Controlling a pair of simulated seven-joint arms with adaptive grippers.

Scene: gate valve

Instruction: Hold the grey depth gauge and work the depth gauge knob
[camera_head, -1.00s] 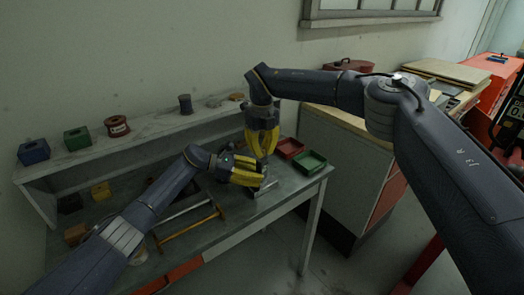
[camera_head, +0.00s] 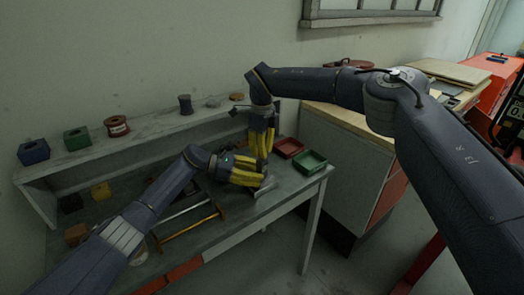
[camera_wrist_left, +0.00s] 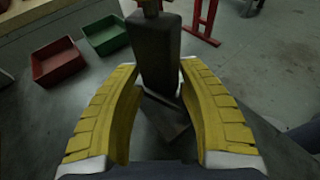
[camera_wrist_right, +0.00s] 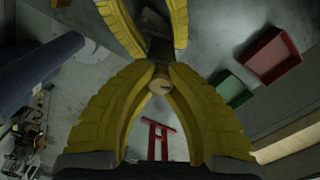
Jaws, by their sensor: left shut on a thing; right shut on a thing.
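The grey depth gauge (camera_wrist_left: 158,50) is a dark upright block in the left wrist view, between the fingers of my left gripper (camera_wrist_left: 160,75). The gauge also shows in the right wrist view (camera_wrist_right: 158,46). My left gripper (camera_head: 268,180) is shut on it, low over the bench front. My right gripper (camera_head: 262,160) points down from above, close to the left one. Its fingers are shut on the small round tan depth gauge knob (camera_wrist_right: 159,86) in the right wrist view. In the head view the yellow fingers hide most of the gauge and knob.
A red tray (camera_head: 290,147) and a green tray (camera_head: 311,161) lie right of the grippers on the grey bench. A yellow-handled bar (camera_head: 188,228) lies to the left. Several blocks and spools line the back shelf (camera_head: 150,127). A cabinet stands at the right.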

